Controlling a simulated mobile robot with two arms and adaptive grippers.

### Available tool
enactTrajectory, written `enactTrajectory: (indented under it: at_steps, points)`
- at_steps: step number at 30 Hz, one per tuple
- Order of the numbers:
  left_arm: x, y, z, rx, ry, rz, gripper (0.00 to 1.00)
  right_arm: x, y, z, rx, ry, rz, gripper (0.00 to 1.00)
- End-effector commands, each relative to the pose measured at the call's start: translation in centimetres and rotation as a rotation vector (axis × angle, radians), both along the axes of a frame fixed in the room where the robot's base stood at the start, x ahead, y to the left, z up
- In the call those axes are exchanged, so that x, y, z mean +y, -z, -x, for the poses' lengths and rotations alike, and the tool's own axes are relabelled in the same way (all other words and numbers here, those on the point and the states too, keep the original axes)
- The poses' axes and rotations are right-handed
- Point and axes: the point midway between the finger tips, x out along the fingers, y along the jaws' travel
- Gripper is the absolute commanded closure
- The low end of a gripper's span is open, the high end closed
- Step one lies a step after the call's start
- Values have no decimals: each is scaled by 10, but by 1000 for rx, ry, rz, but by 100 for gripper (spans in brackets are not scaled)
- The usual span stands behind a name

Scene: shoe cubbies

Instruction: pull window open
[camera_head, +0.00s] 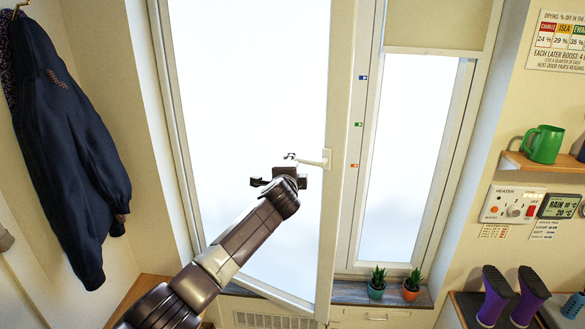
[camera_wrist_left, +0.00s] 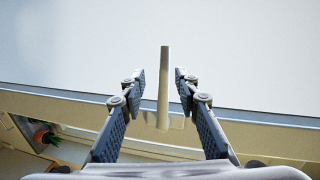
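The window sash (camera_head: 250,90) is a large pale pane in a cream frame. It looks ajar, its lower right corner swung toward me past the sill. Its light lever handle (camera_head: 314,161) sticks out leftward from the right stile. My left gripper (camera_head: 283,172) is at the handle, in front of the glass. In the left wrist view, the fingers (camera_wrist_left: 160,84) are spread, and the handle (camera_wrist_left: 164,65) stands between them with a gap on each side. The sash frame (camera_wrist_left: 240,125) crosses below. My right gripper is not in view.
Two potted plants (camera_head: 376,284) (camera_head: 411,285) stand on the sill right of the sash. A dark jacket (camera_head: 65,150) hangs at left. A shelf with a green mug (camera_head: 543,144), a heater panel (camera_head: 511,205) and purple boots (camera_head: 495,293) are at right.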

Motion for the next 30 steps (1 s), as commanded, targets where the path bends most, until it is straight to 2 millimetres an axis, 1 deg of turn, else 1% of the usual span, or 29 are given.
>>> enactTrajectory:
  at_steps: [1, 5, 8, 14, 24, 30]
  points:
    - [0, 1, 1, 1, 0, 0, 70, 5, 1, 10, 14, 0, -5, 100]
    - [0, 0, 6, 0, 1, 0, 70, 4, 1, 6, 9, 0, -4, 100]
    - [1, -1, 14, 0, 0, 0, 70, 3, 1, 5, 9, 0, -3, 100]
    - [2, -6, 36, 0, 2, 1, 70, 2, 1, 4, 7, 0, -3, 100]
    - [4, -16, 83, -2, 1, 2, 70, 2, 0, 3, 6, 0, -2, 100]
    - [6, -21, 106, -3, 1, 2, 70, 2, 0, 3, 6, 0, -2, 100]
